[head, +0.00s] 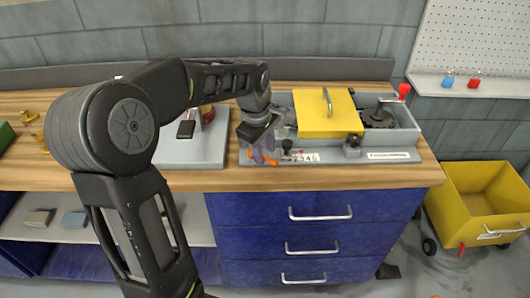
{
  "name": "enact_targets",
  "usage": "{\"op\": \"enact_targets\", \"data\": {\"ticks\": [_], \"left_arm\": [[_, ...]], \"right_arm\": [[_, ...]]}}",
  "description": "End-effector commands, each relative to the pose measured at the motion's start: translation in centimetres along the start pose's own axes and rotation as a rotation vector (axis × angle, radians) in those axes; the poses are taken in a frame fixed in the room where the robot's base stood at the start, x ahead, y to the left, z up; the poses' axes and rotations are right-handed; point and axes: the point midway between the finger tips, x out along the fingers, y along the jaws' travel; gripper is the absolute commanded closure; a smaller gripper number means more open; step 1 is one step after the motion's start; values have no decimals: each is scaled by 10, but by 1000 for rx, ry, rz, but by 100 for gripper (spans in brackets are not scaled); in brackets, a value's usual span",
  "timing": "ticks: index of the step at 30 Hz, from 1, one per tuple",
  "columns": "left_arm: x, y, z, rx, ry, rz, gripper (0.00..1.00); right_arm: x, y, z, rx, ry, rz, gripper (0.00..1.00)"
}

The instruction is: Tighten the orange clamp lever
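The orange clamp lever (271,161) shows as a small bit of orange at the front left of the grey machine on the table. My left arm comes in from the left, and my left gripper (262,151) points down right over the lever. The gripper hides most of the lever. I cannot tell whether the fingers touch it or are closed around it. My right gripper is not in view.
The grey machine (392,157) carries a yellow cover (318,116) with a handle and a red-knobbed crank (404,89). A grey plate (180,153) lies to its left on the wooden table (420,176). Blue drawers (260,212) are below. A yellow cart (480,200) stands at right.

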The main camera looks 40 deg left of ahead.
Motion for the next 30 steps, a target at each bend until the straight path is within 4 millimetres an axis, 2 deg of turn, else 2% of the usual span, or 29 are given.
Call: {"op": "enact_targets", "data": {"ticks": [4,13,26,30], "left_arm": [[14,-1,0,0,0,-2,64],[16,0,0,0,0,0,64],[16,0,0,0,0,0,99],[16,0,0,0,0,0,100]], "right_arm": [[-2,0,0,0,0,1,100],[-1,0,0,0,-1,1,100],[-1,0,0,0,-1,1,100],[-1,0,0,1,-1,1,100]]}}
